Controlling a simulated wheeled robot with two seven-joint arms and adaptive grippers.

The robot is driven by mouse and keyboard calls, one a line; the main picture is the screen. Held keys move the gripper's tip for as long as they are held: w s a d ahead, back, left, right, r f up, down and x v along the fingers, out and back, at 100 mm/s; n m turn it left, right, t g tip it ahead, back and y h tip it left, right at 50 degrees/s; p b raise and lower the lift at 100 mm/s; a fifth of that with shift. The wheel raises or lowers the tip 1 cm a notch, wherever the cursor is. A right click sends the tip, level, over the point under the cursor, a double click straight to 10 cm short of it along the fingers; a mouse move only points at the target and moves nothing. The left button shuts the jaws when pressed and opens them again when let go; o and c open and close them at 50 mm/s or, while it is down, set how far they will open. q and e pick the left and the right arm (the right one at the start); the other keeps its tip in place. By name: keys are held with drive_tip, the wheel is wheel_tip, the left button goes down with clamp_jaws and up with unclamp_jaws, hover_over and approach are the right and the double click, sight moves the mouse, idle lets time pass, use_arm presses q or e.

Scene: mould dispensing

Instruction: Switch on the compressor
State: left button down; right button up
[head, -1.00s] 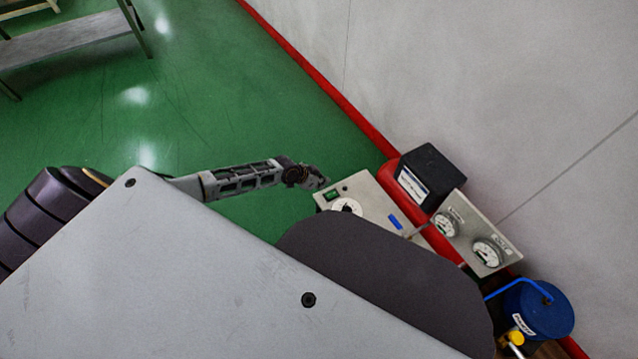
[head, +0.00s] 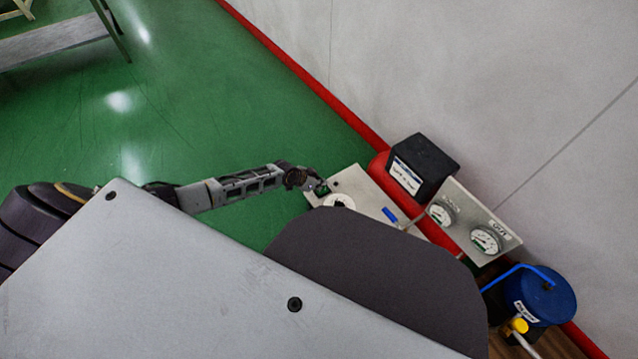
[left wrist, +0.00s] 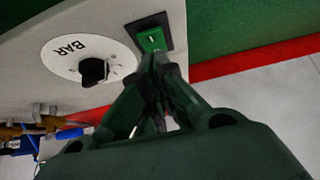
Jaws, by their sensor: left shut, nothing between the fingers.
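The compressor's light panel (head: 365,192) stands by the wall, partly hidden by my own body in the head view. Its green switch (left wrist: 152,39), in a black frame, shows near the panel's edge in the left wrist view. My left gripper (head: 319,186) is at the panel's near corner, over the switch. In the left wrist view its closed fingertips (left wrist: 156,58) are at the switch's lower edge, touching or very close; I cannot tell which. The fingers hold nothing. A black knob (left wrist: 92,71) on a white BAR dial sits left of the switch. My right gripper is not visible.
A black box (head: 424,166), a gauge plate (head: 466,226) and a blue canister (head: 540,297) with a hose stand along the wall behind the panel. Green floor (head: 200,90) is open at left. A metal table (head: 60,42) stands at the upper left.

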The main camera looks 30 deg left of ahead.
use_arm(q)
drive_tip(key=shift+s+a+f+b, duration=0.1)
drive_tip(key=shift+f+b, duration=0.35)
drive_tip(key=shift+f, duration=0.5)
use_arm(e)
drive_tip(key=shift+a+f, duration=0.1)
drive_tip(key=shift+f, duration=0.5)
